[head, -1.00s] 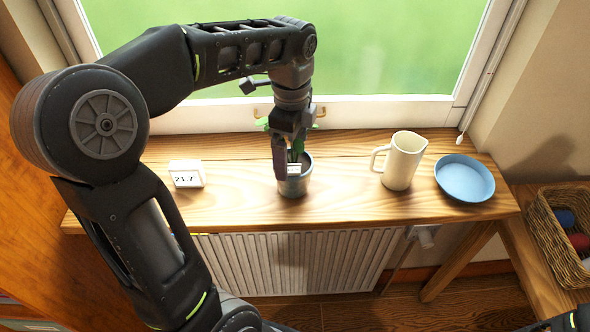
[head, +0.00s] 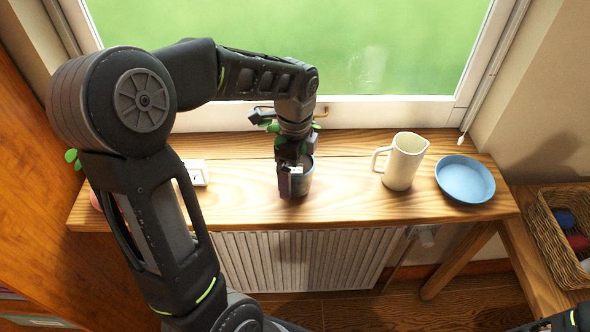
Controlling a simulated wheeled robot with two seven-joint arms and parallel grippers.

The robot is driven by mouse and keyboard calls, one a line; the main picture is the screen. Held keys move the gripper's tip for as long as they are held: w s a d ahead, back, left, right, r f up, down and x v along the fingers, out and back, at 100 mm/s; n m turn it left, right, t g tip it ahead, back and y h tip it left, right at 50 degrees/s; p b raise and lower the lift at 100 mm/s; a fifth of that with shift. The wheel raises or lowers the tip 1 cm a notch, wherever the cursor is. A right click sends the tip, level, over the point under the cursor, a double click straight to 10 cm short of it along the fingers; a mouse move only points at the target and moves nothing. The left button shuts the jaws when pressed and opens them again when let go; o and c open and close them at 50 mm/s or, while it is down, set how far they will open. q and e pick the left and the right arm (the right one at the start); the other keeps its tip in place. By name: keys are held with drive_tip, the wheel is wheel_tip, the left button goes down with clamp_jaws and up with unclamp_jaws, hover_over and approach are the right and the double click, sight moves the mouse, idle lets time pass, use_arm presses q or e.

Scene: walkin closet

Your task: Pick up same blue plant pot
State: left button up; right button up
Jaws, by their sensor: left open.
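The blue plant pot (head: 306,177) stands upright on the wooden sill shelf in front of the window. Green leaves show above it, around my wrist. My left gripper (head: 291,182) points down over the pot's near left side and covers much of the pot and plant. It is open, with a finger in front of the pot's wall. I cannot tell whether the finger touches the pot or where the other finger is.
On the wooden shelf (head: 345,205), a cream jug (head: 404,162) and a blue plate (head: 465,179) stand to the right. A white clock (head: 197,172) is partly behind my left arm. Green leaves (head: 72,158) show at far left. A wicker basket (head: 552,235) is at the right.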

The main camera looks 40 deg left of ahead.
use_arm(q)
drive_tip(key=shift+f, duration=0.35)
idle(0.3)
drive_tip(key=c, duration=2)
